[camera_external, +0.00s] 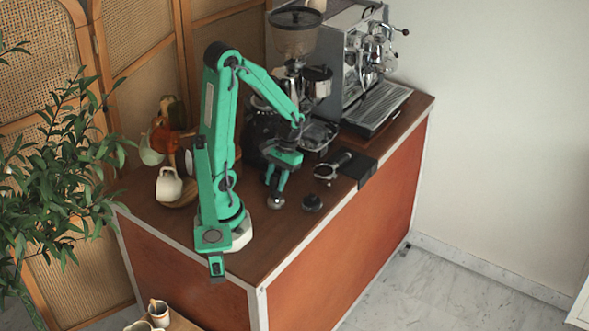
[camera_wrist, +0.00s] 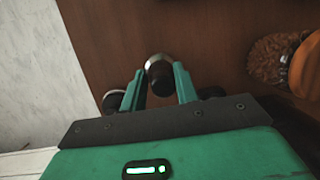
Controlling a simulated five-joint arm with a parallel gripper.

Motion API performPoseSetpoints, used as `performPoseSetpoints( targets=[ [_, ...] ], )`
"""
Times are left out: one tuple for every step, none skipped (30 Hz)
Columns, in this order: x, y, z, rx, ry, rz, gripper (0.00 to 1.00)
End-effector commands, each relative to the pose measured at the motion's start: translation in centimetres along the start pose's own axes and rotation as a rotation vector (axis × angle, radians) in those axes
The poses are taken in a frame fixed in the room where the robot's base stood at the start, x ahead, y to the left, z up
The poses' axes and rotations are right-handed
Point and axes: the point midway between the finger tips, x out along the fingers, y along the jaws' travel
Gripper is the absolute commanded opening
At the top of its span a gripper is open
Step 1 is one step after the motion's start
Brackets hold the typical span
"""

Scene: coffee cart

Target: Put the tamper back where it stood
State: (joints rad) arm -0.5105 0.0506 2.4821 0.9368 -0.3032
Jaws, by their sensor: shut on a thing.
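The tamper (camera_external: 276,201) has a round silver base and a dark handle. In the external view it is under my gripper (camera_external: 277,182), near the middle of the wooden counter top (camera_external: 255,243). My gripper points down and is shut on the tamper's handle. In the wrist view the tamper (camera_wrist: 159,78) sits between the two green fingers of my gripper (camera_wrist: 158,80), with a bright rim of its base showing. The base is at or just above the counter; I cannot tell whether it touches.
A dark round puck-like tool (camera_external: 312,202) lies just right of the tamper. A portafilter (camera_external: 327,170) and a black block (camera_external: 358,168) lie behind it. The grinder (camera_external: 297,35) and espresso machine (camera_external: 345,55) stand at the back. A white cup (camera_external: 169,184) stands left. The front counter is clear.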

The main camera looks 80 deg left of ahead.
Motion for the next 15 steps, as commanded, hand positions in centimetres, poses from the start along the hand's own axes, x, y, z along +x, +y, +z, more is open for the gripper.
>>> performPoseSetpoints(
  targets=[
    [0.03,0.00,-0.01,0.000,0.000,0.000,0.03],
    [0.02,0.00,-0.01,0.000,0.000,0.000,0.03],
    [0.01,0.00,-0.01,0.000,0.000,0.000,0.03],
    [0.01,0.00,-0.01,0.000,0.000,0.000,0.03],
    [0.01,0.00,0.00,0.000,0.000,0.000,0.03],
    [0.00,0.00,0.00,0.000,0.000,0.000,0.03],
    [0.01,0.00,0.00,0.000,0.000,0.000,0.03],
    [0.04,0.00,-0.01,0.000,0.000,0.000,0.03],
    [0.10,0.01,-0.02,0.000,-0.001,0.000,0.03],
    [0.17,0.01,-0.04,0.000,-0.001,0.000,0.03],
    [0.24,0.02,-0.05,0.000,-0.002,-0.001,0.03],
    [0.30,0.02,-0.06,0.000,-0.002,-0.001,0.32],
    [0.28,0.02,-0.06,0.000,-0.002,0.000,0.38],
    [0.28,0.02,-0.06,0.000,-0.001,0.000,0.44],
    [0.27,0.02,-0.06,0.000,-0.001,0.000,0.52]
  ],
)
